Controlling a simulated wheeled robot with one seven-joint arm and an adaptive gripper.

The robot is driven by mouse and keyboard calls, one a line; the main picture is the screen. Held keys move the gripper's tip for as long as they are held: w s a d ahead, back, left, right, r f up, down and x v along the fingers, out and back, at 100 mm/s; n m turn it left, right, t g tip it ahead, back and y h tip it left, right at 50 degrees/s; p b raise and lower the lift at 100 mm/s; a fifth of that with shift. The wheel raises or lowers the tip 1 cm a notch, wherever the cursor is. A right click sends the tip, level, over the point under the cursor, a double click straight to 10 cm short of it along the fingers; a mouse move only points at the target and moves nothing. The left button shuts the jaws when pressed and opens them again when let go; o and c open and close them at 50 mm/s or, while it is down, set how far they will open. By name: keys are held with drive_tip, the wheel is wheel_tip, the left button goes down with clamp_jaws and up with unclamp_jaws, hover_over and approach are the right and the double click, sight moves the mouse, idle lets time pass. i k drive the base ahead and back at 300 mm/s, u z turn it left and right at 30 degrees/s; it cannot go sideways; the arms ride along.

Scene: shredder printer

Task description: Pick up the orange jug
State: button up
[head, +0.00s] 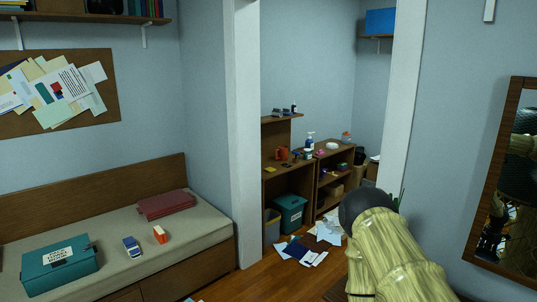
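A small orange jug (282,153) stands on the upper surface of the brown shelf unit (270,190), seen through the doorway in the head view. It is far off and small in the picture, so its handle and finer shape are hard to tell. What looks like my arm, pale wood-patterned with a dark rounded joint, fills the lower right of the view, well nearer than the jug. My gripper is not visible, and nothing is seen touching the jug.
The doorway has white posts (243,130). Papers (300,252) litter the floor by a teal bin (291,213). A cushioned bench (190,235) with a teal box (60,266) stands at left. A framed mirror (515,190) hangs at right.

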sight(283, 150)
drive_tip(key=u, duration=0.25)
drive_tip(key=i, duration=4)
drive_tip(key=z, duration=1.8)
drive_tip(key=i, duration=2.25)
drive_tip(key=u, duration=2.15)
